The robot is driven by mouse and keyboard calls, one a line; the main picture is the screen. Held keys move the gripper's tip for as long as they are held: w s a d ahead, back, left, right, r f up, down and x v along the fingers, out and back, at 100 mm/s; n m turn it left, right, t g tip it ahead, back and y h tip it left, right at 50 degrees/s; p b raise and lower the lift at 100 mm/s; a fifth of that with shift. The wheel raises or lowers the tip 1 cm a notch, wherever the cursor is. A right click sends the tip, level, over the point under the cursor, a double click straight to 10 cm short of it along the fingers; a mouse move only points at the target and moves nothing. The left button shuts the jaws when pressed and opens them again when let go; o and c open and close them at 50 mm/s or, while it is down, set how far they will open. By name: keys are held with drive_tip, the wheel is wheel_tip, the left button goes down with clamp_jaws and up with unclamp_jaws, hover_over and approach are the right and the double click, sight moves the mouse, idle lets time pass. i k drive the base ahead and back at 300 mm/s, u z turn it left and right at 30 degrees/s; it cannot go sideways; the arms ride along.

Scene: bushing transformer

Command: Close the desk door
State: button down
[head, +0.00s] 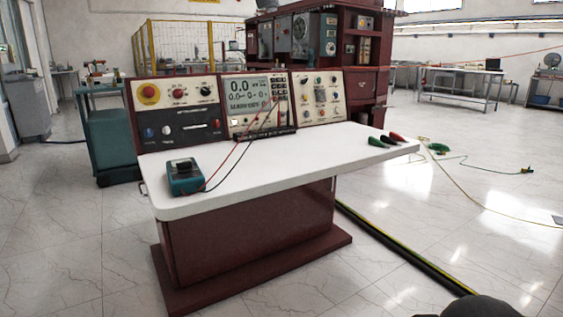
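The desk (270,165) stands in the middle of the head view, with a white top on a dark red pedestal (250,232). The pedestal side facing me looks flat, and no open door shows on it. A small handle-like piece (142,187) sticks out under the top at the left end. The side behind it is hidden, so I cannot tell how the door stands. My gripper is not in view. A dark rounded shape at the bottom right edge may be part of my arm.
A teal meter (185,178) with red and black leads sits on the desk's front left. Green, black and red clips (387,139) lie at its right end. A control panel (228,103) stands along the back. Thick cables (400,248) run along the floor to the right. The front left floor is clear.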

sight(206, 245)
drive_tip(key=u, duration=0.35)
drive_tip(key=i, duration=0.6)
drive_tip(key=z, duration=0.6)
drive_tip(key=i, duration=0.7)
drive_tip(key=z, duration=0.85)
